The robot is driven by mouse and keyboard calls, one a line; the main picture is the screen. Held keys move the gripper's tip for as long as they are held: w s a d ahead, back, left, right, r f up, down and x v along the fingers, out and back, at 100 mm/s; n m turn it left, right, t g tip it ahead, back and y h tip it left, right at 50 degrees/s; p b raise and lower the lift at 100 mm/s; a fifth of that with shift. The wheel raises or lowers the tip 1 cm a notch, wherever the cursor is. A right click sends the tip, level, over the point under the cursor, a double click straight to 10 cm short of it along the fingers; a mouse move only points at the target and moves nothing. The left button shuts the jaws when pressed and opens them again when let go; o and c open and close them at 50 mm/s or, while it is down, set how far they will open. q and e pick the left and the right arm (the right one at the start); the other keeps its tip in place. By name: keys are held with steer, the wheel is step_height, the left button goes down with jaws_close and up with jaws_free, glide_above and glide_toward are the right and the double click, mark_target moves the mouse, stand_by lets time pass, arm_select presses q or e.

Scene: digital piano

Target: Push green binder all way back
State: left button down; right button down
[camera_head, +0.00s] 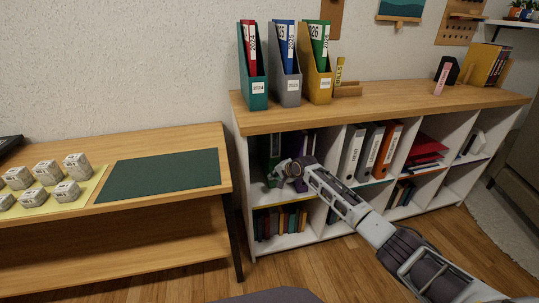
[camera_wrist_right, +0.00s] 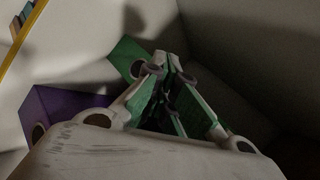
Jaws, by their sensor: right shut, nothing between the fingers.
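The green binder (camera_head: 265,152) stands in the upper left compartment of the white shelf, partly hidden by my right gripper. In the right wrist view a green face (camera_wrist_right: 124,54) shows just beyond the fingertips, with more green between the finger links. My right gripper (camera_head: 274,178) reaches into this compartment at the front of the binder. In the wrist view its fingertips (camera_wrist_right: 166,68) are together, with nothing held. They are close to the green face; I cannot tell whether they touch it. My left gripper is not in view.
A purple binder (camera_wrist_right: 62,108) stands beside the green one. White shelf dividers (camera_head: 333,150) bound the compartments. White and orange binders (camera_head: 389,150) stand to the right. Magazine files (camera_head: 285,85) stand on the wooden top (camera_head: 375,102). A low table (camera_head: 215,145) is at left.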

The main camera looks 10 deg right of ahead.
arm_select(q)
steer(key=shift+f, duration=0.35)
arm_select(e)
steer(key=shift+w, duration=0.45)
stand_by(0.4)
